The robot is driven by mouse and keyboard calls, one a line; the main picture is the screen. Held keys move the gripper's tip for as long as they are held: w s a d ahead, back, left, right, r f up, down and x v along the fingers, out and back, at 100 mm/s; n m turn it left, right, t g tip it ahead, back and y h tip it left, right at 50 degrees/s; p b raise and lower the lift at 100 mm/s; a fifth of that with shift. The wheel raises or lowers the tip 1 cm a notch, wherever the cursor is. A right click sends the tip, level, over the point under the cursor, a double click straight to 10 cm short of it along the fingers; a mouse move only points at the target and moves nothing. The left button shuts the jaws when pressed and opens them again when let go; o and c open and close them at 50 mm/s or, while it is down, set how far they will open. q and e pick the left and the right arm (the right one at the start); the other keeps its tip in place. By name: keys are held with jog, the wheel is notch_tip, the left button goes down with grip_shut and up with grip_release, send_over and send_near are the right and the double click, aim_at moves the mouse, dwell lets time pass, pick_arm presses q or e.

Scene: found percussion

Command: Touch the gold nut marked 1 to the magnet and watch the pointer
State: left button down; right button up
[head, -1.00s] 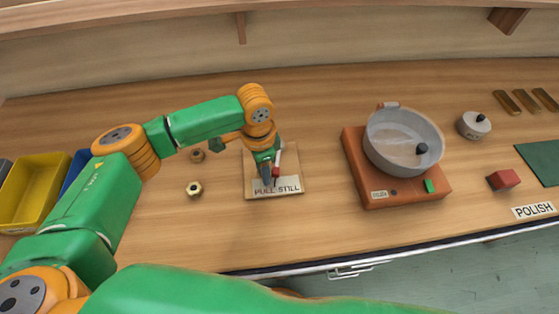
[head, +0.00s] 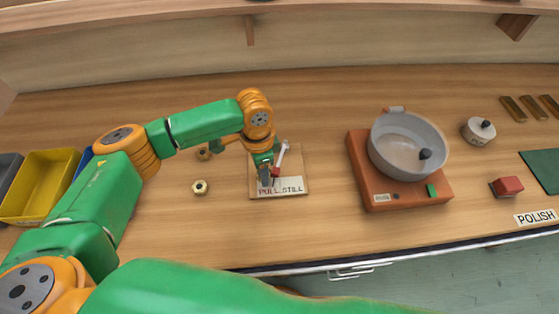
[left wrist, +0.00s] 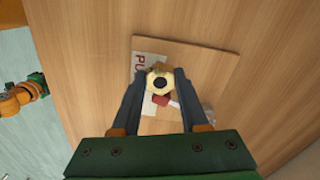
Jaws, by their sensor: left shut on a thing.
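My left gripper (head: 266,182) is low over a wooden board (head: 296,180) labelled PULL STILL. In the left wrist view its fingertips (left wrist: 160,84) are shut on a gold nut (left wrist: 159,81) with a dark hole; no number is readable on it. A red piece (left wrist: 160,99) with a pale arm, which looks like the magnet and pointer, is right beside the nut. In the head view the pale pointer (head: 283,155) slants up and right from the red end (head: 276,172). I cannot tell whether nut and red piece touch.
Two other nuts lie left of the board, one gold (head: 200,187) and one browner (head: 204,153). A yellow bin (head: 40,185) is at far left. An orange base with a grey pan (head: 407,142) stands to the right. Bare table lies between board and base.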

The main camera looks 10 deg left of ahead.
dwell(0.7)
pick_arm(q)
jog(key=shift+s+a+r+p, duration=0.15)
jog(key=shift+s+a+p, duration=0.1)
jog(key=shift+a+p, duration=0.6)
jog(key=shift+s+a+p, duration=0.25)
jog(key=shift+a+p, duration=0.2)
jog(key=shift+a, duration=0.35)
jog(key=shift+s+a+p, duration=0.2)
jog(key=shift+a+p, duration=0.25)
jog(key=shift+a, duration=0.35)
notch_tip(320, 180, up, 2)
jog(key=shift+r+p, duration=0.2)
jog(key=shift+p, duration=0.85)
jog(key=shift+r, duration=2.65)
